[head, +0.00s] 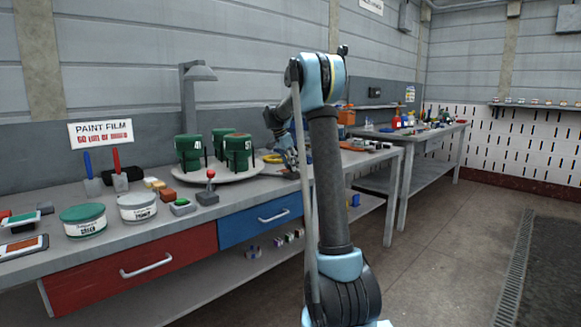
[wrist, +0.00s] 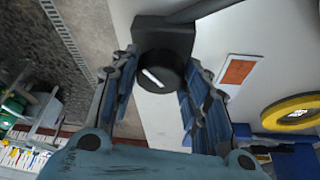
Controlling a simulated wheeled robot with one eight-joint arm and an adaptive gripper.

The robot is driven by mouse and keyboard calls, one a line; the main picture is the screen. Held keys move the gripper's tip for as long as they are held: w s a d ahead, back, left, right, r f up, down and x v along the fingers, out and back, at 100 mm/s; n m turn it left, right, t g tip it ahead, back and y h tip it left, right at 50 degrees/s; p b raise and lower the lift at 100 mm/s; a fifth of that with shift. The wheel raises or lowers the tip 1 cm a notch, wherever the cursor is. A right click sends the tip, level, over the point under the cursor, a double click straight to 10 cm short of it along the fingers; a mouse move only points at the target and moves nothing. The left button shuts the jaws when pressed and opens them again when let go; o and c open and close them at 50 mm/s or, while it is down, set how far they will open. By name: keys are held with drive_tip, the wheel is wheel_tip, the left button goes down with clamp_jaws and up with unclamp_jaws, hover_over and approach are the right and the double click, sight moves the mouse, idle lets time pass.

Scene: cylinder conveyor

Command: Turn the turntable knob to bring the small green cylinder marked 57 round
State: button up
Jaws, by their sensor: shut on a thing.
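Several green cylinders stand on the round pale turntable (head: 222,178) in the head view. The left one (head: 189,153) seems marked 41. The right one (head: 238,155) has a mark that looks like 57, too small to be sure. Another stands behind, partly hidden. My gripper (head: 289,168) is right of the turntable, partly hidden by my arm. In the wrist view my gripper (wrist: 163,68) has its two fingers on either side of a round black knob (wrist: 158,78) with a white pointer line, and is shut on it. The turntable is not recognisable in the wrist view.
A red-topped stick (head: 210,182) and a small box with a green top (head: 182,206) stand in front of the turntable. Paint tins (head: 138,207) are at the left. A yellow ring (wrist: 292,113) and an orange patch (wrist: 238,72) lie right of the knob in the wrist view.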

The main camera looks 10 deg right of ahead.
drive_tip(key=o, duration=1)
drive_tip(key=shift+r, duration=0.1)
drive_tip(key=v, duration=1.1)
drive_tip(key=shift+a+r, duration=0.15)
drive_tip(key=shift+r, duration=0.15)
